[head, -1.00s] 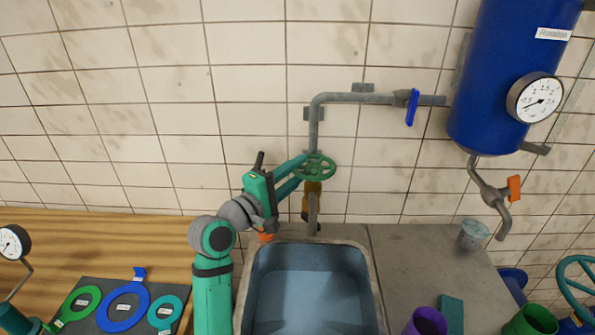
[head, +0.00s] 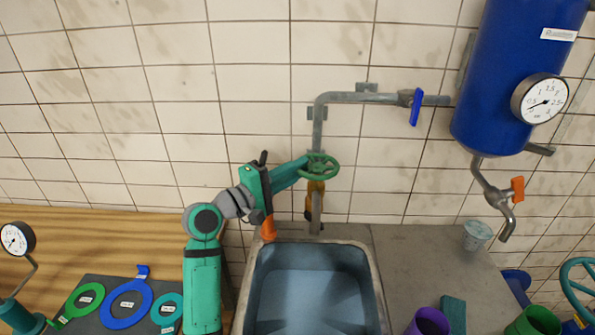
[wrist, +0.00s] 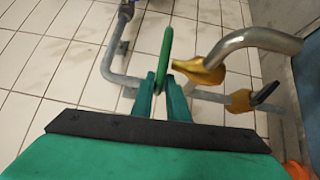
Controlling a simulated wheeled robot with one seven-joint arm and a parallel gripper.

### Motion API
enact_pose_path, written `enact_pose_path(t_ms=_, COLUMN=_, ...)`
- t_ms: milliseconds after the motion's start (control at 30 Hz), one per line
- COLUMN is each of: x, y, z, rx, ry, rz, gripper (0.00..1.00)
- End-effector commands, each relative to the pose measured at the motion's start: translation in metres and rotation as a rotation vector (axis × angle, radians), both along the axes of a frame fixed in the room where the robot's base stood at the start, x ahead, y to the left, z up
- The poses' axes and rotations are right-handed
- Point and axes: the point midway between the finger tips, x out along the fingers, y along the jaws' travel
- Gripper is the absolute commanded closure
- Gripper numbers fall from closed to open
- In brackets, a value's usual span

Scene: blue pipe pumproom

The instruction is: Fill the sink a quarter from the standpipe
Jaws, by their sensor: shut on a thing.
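The standpipe (head: 318,130) is a grey pipe on the tiled wall that drops to a brass valve body and a downward spout above the sink. Its green handwheel (head: 318,167) sits just above the brass part. My gripper (head: 303,168) reaches in from the left and is shut on the handwheel rim. In the wrist view the handwheel (wrist: 165,58) shows edge-on between my two green fingers (wrist: 161,88). The blue-grey sink (head: 262,318) stands below the spout; its basin looks pale and streaky inside. I cannot make out a water level or a stream clearly.
A blue lever (head: 416,107) is on the pipe to the right, by the blue tank (head: 500,80) with a gauge (head: 540,99). A cup (head: 477,235) stands on the right counter. Coloured rings (head: 125,304) lie on a dark mat at left. An orange thing (head: 268,228) is at the sink's back-left corner.

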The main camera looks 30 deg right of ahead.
Motion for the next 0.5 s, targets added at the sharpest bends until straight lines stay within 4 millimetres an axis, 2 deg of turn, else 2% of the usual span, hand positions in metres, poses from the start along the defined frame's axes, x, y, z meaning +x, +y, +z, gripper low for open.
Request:
enact_pose_path(t_ms=33, x=0.000, y=-0.004, z=0.005, rx=-0.004, ry=-0.004, rz=-0.041, gripper=1.00)
enact_pose_path(t_ms=500, x=0.012, y=-0.009, z=0.006, rx=-0.005, ry=-0.006, rz=-0.323, gripper=1.00)
